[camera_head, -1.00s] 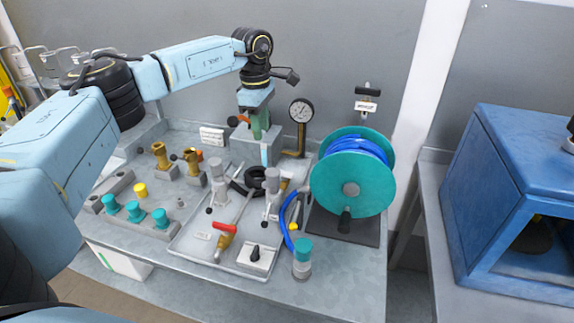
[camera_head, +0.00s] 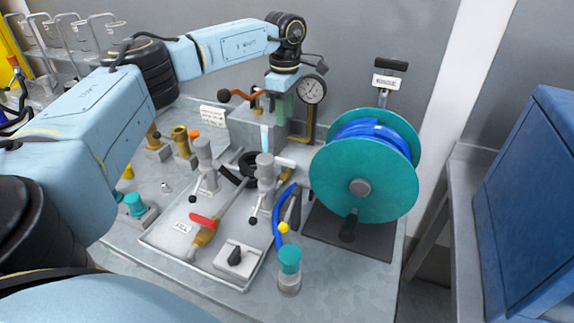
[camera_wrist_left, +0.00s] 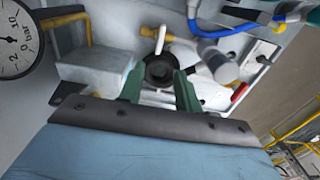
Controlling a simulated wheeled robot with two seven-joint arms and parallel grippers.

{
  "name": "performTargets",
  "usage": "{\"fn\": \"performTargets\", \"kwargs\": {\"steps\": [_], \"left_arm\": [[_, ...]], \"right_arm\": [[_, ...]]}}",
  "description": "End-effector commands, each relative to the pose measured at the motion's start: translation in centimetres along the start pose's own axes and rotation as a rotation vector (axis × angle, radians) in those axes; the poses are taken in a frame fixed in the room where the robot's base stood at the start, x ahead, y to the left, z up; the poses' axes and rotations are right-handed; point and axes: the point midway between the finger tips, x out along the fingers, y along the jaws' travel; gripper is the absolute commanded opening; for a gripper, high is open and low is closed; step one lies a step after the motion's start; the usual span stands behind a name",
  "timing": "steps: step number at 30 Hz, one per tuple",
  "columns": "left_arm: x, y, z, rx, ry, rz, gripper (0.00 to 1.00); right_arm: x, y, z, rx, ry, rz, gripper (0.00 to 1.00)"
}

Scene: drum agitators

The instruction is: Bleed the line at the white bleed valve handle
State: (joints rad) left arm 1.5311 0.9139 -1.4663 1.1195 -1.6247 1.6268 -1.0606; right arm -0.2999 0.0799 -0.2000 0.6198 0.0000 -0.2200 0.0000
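The white bleed valve handle (camera_head: 285,162) appears as a short white bar by a grey post and some brass on the bench tray. In the left wrist view, a white bar that looks like it (camera_wrist_left: 160,40) lies just beyond the fingertips, above a dark round part (camera_wrist_left: 158,72). My left gripper (camera_head: 279,108) is above the back of the tray, apart from the handle. Its green fingers (camera_wrist_left: 158,88) stand apart with nothing visibly clamped between them. My right gripper is not in view.
A pressure gauge (camera_head: 311,89) stands beside my left gripper. A teal reel with blue hose (camera_head: 364,170) is to its right. A red-handled valve (camera_head: 204,220), a black switch (camera_head: 236,257) and a teal-capped jar (camera_head: 289,270) are in front.

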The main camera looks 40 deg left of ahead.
Motion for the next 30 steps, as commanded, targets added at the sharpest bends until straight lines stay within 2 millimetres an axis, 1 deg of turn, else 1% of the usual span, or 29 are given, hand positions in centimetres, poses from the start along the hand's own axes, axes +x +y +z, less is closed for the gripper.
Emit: {"fn": "performTargets", "kwargs": {"steps": [1, 5, 8, 11, 18, 21, 25, 30], "left_arm": [[0.8, 0.0, 0.0, 0.0, 0.0, 0.001, 0.34], [1.4, 0.0, 0.0, 0.0, 0.0, -0.001, 0.34], [2.4, 0.0, 0.0, 0.0, 0.0, -0.001, 0.34], [4.3, -0.1, 0.0, 0.0, 0.001, -0.003, 0.34], [9.4, -0.1, 0.0, 0.001, 0.001, -0.003, 0.34], [11.3, -0.1, 0.0, 0.0, 0.001, -0.002, 0.34], [13.0, 0.0, 0.0, -0.001, 0.0, -0.001, 0.34], [14.0, 0.0, 0.0, 0.0, 0.0, 0.001, 0.34]], "right_arm": [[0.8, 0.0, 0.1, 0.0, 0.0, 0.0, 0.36], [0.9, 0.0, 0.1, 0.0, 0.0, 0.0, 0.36], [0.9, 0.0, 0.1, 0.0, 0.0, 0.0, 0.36], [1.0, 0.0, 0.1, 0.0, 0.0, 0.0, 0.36], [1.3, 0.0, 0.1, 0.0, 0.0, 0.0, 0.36], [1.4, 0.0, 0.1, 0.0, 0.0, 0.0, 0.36], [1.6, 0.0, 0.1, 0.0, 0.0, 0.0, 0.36], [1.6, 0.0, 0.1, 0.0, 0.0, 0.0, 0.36]]}}
